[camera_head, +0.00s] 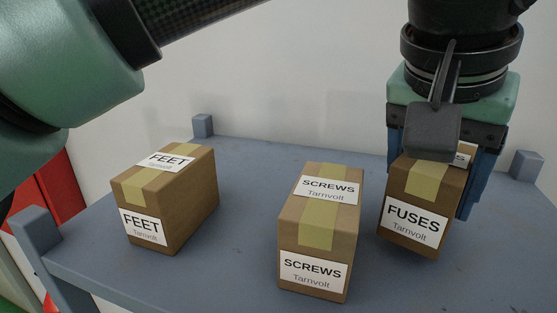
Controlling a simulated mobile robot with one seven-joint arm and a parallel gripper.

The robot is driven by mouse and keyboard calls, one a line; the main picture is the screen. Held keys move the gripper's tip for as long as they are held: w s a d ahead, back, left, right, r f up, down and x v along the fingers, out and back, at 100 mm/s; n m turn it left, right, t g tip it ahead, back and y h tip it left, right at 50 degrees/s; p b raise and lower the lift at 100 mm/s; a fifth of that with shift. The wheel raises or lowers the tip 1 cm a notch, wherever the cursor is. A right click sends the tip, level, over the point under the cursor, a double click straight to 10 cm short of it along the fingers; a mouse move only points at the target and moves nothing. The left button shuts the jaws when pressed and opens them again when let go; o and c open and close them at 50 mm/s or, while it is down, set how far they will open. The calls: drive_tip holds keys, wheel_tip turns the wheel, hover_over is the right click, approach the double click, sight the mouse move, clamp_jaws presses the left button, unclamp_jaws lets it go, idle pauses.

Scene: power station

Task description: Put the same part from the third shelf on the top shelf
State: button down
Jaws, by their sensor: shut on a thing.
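My gripper (428,178) points down at the right and is shut on a cardboard box labelled FUSES (412,222), one finger on each side. The box is upright, at or just above the blue-grey shelf (200,283); I cannot tell if it touches. My gripper hides part of its top label. A SCREWS box (320,238) stands on the shelf to the left of the FUSES box, with a small gap between them. A FEET box (165,200) stands further left. Both have yellow tape and white labels.
Blue-grey corner posts rise at the front left (36,230), back left (202,126) and back right (526,165). A pale wall is behind the shelf. Something red (62,185) is beyond the left edge. The shelf between FEET and SCREWS is clear.

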sight(429, 170)
drive_tip(key=shift+f+b, duration=0.45)
drive_tip(key=shift+f, duration=0.45)
drive_tip(key=shift+f, duration=0.15)
unclamp_jaws()
drive_tip(key=shift+r+p, duration=0.3)
drive_tip(key=shift+r, duration=0.15)
drive_tip(key=p+v, duration=0.2)
drive_tip(key=v, duration=0.9)
drive_tip(key=shift+s+a+r, duration=0.15)
